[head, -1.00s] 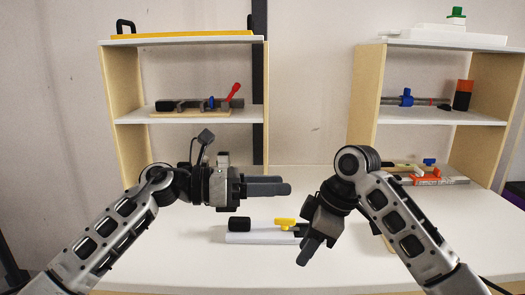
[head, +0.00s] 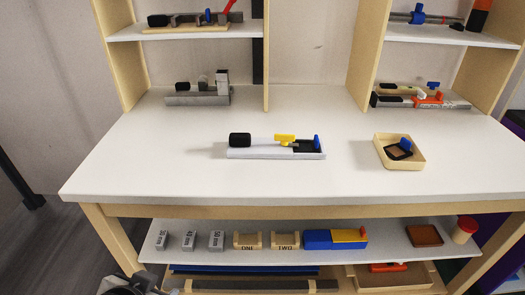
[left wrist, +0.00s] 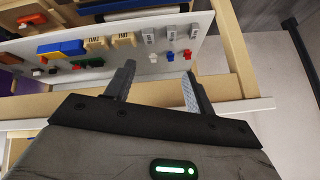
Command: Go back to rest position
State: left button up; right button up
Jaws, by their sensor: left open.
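My left gripper (left wrist: 158,80) is open in the left wrist view, with nothing between its two fingers. Its fingers point toward the front of the lower shelf (left wrist: 150,58). In the head view only a dark part of my left arm shows at the bottom left edge. My right gripper and arm are out of the head view. The table top (head: 185,185) has neither gripper over it.
A white base (head: 262,153) with a black cap and yellow piece lies mid-table. A wooden tray (head: 418,164) stands to its right. The lower shelf (head: 385,238) holds grey blocks, wooden holders and a blue-and-yellow block. The table's front edge (head: 300,198) overhangs it.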

pick_arm(q)
jog(key=s+f+n+g, duration=0.2)
jog(key=s+g, duration=0.2)
jog(key=s, duration=0.6)
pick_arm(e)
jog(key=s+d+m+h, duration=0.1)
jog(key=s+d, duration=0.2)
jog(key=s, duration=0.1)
pick_arm(q)
jog(key=w+d+f+t+h+b, duration=0.4)
jog(key=w+d+f+t+b, duration=0.1)
jog(key=f, duration=0.4)
jog(key=shift+w+d+m+t, duration=0.3)
jog(key=shift+w+d+t, duration=0.4)
jog(key=shift+w+t, duration=0.3)
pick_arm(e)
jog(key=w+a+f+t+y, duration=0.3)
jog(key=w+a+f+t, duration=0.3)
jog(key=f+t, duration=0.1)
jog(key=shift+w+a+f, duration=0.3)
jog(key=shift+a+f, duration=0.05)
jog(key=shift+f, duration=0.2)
